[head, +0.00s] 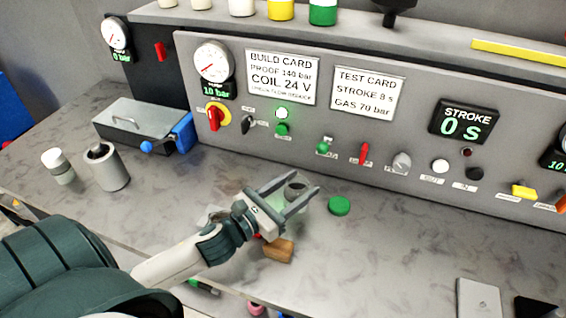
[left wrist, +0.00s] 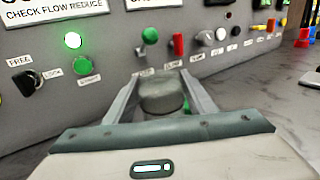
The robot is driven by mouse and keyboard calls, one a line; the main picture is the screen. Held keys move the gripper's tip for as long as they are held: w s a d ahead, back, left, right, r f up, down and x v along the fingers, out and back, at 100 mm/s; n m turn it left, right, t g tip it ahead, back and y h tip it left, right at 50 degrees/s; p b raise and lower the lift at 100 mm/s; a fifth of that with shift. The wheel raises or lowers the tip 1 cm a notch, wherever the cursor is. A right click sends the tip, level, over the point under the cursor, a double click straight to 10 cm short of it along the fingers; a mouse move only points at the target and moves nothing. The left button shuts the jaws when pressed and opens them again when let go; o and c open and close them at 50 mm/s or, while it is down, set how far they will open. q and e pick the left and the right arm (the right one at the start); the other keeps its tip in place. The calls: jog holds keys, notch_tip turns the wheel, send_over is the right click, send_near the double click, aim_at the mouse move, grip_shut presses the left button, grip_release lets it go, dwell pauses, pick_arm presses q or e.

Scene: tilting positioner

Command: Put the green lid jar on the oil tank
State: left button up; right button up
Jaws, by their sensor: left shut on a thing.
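A loose green lid (head: 339,205) lies flat on the bench just right of the fingertips. A grey metal box with a handle (head: 128,117), which looks like the oil tank, stands at the back left against the panel. My right gripper is not in view.
A white-topped bottle (head: 60,166) and a grey cylinder (head: 107,168) stand in front of the box. A wooden block (head: 278,251) lies below the gripper. The control panel (head: 330,135) with knobs rises behind.

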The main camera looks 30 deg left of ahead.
pick_arm(q)
jog(key=s+d+r+n+y+b, duration=0.2)
jog(key=s+d+n+y, duration=0.1)
jog(key=s+d, duration=0.3)
jog(key=shift+s+d+t+y, duration=0.3)
jog(key=shift+s+y, duration=0.1)
jog(key=shift+y, duration=0.4)
jog(key=shift+f, duration=0.1)
